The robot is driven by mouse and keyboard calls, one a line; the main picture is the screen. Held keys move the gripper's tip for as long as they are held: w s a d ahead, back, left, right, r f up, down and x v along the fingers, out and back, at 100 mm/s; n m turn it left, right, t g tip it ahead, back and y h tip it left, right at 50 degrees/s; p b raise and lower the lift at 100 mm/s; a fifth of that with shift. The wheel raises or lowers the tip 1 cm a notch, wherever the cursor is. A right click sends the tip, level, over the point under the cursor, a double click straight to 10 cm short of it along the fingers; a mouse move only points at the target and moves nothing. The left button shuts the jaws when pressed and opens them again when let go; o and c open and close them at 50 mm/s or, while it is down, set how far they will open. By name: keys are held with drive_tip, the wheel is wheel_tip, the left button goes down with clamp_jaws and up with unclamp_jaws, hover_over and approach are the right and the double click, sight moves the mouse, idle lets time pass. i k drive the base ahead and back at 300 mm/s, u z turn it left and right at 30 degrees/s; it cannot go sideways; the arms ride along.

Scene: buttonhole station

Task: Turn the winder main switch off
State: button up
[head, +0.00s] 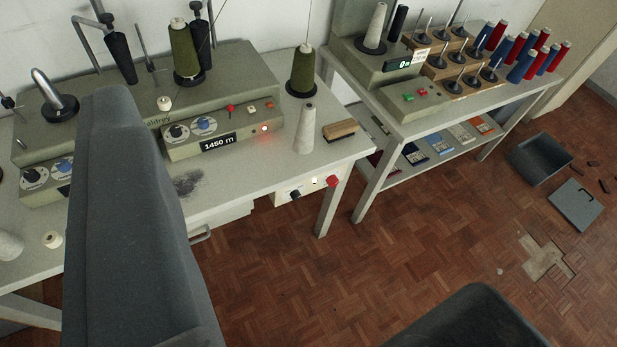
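The winder (222,112) is a grey-green machine on a pale table, with olive thread cones and a display reading 1450 m. A small red-orange light glows on its front. Below the table's front edge is a white switch box (306,188). It carries a dark knob (295,194), a lit pale lamp and a red button (332,181). The knob's setting is too small to read. My gripper (297,191) shows as two dark grey fingers, at left and bottom right, spread wide with nothing between them. They look close to the camera, apart from the knob. The left finger hides part of the table.
A second table (450,105) with spools and a machine reading 0 m is at right. An open grey box (541,158) and its lid lie on the parquet floor. The floor in front is mostly clear.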

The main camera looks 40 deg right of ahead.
sight(333, 180)
drive_tip(key=u, duration=0.85)
drive_tip(key=k, duration=1.2)
drive_tip(key=z, duration=0.95)
drive_tip(key=i, duration=1)
drive_tip(key=u, duration=0.05)
